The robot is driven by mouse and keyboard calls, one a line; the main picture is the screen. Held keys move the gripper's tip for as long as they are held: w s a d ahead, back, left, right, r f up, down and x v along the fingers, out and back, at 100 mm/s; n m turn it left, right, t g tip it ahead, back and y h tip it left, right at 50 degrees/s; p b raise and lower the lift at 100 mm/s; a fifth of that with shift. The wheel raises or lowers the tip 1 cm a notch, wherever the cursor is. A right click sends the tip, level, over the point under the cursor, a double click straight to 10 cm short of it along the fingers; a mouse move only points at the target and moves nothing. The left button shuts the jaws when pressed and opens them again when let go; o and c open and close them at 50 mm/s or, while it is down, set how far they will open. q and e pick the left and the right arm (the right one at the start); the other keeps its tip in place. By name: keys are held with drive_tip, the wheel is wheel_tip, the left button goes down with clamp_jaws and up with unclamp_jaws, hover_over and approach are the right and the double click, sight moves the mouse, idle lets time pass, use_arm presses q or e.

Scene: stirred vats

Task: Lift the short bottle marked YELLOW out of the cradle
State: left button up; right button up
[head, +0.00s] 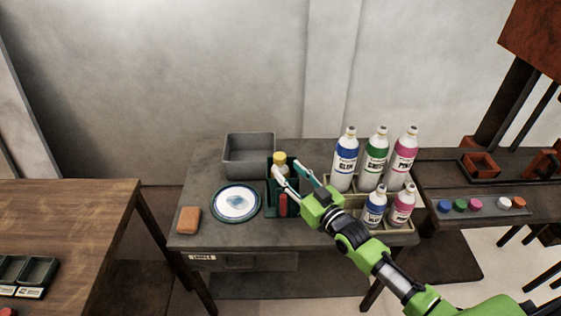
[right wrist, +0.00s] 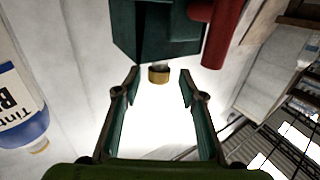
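The short bottle with a yellow cap (head: 279,159) stands in the dark green cradle (head: 272,204) on the grey table; its lower body and any marking are hidden. My right gripper (head: 287,167) is open, its two fingers reaching in from the right at the bottle's top. In the right wrist view the open fingers (right wrist: 160,78) are spread, with the yellow cap (right wrist: 158,74) between their tips and a gap on each side. The cradle (right wrist: 150,35) shows beyond. My left gripper is not in view.
A red part (head: 283,205) is at the cradle's front. A grey bin (head: 249,154) stands behind left, a plate (head: 236,203) and an orange block (head: 189,220) lie left. Tall bottles (head: 344,160) and short bottles (head: 374,208) stand in a rack close on the right.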

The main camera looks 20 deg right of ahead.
sight(282, 164)
drive_tip(key=x, duration=0.6)
drive_tip(key=shift+s, duration=0.1)
clamp_jaws()
unclamp_jaws()
drive_tip(key=shift+s+d+f, duration=0.1)
